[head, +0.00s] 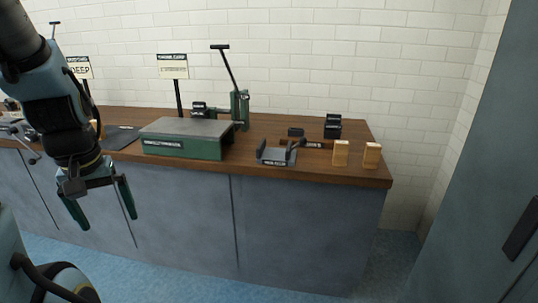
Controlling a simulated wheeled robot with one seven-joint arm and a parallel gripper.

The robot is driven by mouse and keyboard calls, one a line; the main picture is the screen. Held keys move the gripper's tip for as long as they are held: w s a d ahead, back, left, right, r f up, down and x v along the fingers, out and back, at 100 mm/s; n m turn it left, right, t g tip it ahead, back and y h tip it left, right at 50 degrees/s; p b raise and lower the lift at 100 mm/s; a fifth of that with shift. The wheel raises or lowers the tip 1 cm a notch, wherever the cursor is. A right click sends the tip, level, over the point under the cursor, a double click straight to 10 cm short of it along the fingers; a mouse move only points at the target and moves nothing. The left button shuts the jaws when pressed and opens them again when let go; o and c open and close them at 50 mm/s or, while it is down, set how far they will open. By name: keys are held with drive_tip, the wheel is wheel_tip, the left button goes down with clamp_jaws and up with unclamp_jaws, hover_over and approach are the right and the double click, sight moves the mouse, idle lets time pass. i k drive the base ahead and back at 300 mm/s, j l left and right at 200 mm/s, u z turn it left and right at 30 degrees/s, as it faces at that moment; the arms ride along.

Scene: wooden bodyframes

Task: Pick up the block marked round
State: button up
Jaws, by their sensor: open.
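Two small light wooden blocks stand upright near the right end of the wooden workbench: a left block (341,153) and a right block (372,156), set apart from each other. Both carry dark marks, too small to read, so I cannot tell which is marked round. A bit of similar light wood (95,126) shows beside my arm at the left, mostly hidden. My gripper (108,221) hangs in front of the bench at the left, open and empty, pointing down, far from the two blocks.
A green press with a flat plate (186,130) and an upright lever (228,70) fills the middle of the bench (240,168). A dark metal cradle (277,155) stands left of the blocks, with dark tools behind. Signs stand behind. A grey-blue cabinet (490,190) is at right.

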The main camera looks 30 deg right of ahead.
sight(341, 147)
drive_tip(key=i+l+z, duration=0.15)
drive_tip(key=l, duration=0.35)
drive_tip(key=i+l+z, duration=0.15)
drive_tip(key=i+l, duration=0.2)
drive_tip(key=i+l+z, duration=0.2)
drive_tip(key=l, duration=0.3)
drive_tip(key=i, duration=0.1)
